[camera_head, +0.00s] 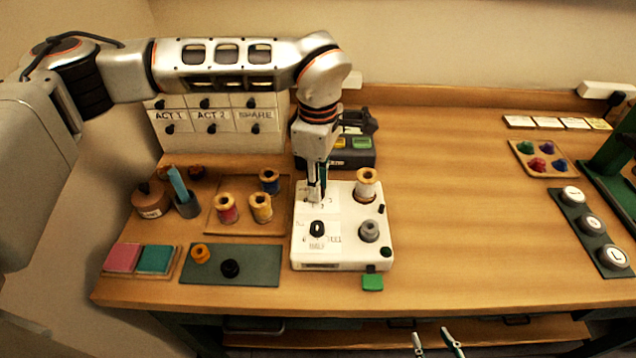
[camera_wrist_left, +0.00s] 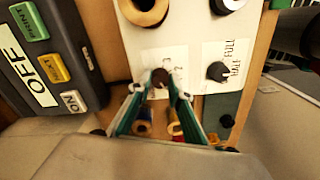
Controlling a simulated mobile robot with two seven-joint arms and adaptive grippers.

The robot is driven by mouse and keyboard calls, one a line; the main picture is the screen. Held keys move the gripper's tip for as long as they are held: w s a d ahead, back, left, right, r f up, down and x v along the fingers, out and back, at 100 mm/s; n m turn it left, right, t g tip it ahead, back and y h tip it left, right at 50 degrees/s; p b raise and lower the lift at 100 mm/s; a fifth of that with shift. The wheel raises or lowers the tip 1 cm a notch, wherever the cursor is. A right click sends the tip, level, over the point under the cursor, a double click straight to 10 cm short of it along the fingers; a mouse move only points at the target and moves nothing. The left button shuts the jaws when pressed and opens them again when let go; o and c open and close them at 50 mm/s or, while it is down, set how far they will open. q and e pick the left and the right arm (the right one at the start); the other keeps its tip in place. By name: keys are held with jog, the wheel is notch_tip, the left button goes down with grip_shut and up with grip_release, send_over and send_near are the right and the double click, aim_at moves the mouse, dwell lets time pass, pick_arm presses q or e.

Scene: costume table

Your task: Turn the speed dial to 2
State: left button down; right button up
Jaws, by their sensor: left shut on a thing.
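The white machine (camera_head: 300,255) stands at the middle of the table. The speed dial (camera_wrist_left: 160,76) is a small dark knob on a printed white label, seen between my left fingertips in the wrist view. My left gripper (camera_head: 315,198) reaches down from above and is shut on this dial; it also shows in the left wrist view (camera_wrist_left: 160,82). The fingers hide the dial in the head view. Some label figures show beside it, but I cannot tell where its pointer stands. My right gripper (camera_head: 436,345) is at the bottom edge, fingers apart and empty, in front of the table.
A second black dial (camera_head: 317,229), marked HALF and FULL, sits just in front and also shows in the wrist view (camera_wrist_left: 217,71). A thread spool (camera_head: 366,186) and a grey spool (camera_head: 369,231) stand on the machine's right side. A dark button box (camera_head: 352,158) stands behind. The table's right-middle is clear.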

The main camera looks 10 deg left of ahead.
pick_arm(q)
jog(key=n+b, duration=0.1)
jog(key=n, duration=0.2)
jog(key=shift+n, duration=0.4)
jog(key=n+b, duration=0.1)
jog(key=n, duration=0.3)
jog(key=shift+n, duration=0.3)
jog(key=n+b, duration=0.1)
jog(key=n, duration=0.4)
jog(key=shift+n+b, duration=0.3)
jog(key=shift+n, duration=1.6)
jog(key=c, duration=1.8)
grip_release()
jog(key=shift+c, duration=0.2)
jog(key=shift+r, duration=0.15)
